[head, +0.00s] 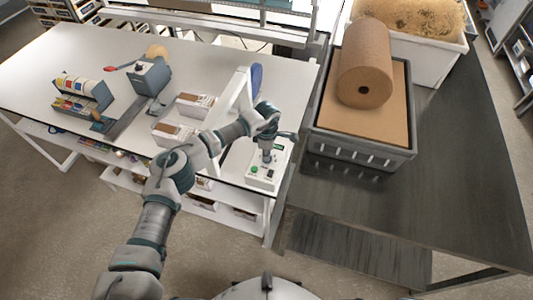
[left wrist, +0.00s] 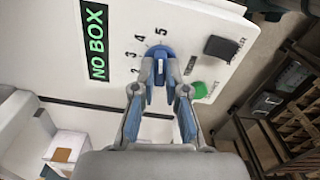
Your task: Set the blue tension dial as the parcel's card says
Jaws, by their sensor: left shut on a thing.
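The white control panel (head: 262,180) stands at the right end of the white table. In the left wrist view the panel (left wrist: 110,25) shows a display reading "NO BOX" and a scale with 2, 3, 4 and 5. The blue dial (left wrist: 158,52) is between the fingertips of my left gripper (left wrist: 160,82), which is shut on it. A white mark on the dial points up, roughly toward 5. In the head view my left gripper (head: 267,155) reaches down onto the panel and hides the dial. Two brown-and-white parcels (head: 196,104) (head: 174,134) lie left of it; I cannot read a card. My right gripper is out of view.
A black switch (left wrist: 222,47) and a green button (left wrist: 197,90) sit beside the dial. A white upright frame (head: 235,92) stands behind my arm. A grey crate (head: 362,160) with a brown roll (head: 365,65) is to the right. A tape dispenser (head: 152,75) is at left.

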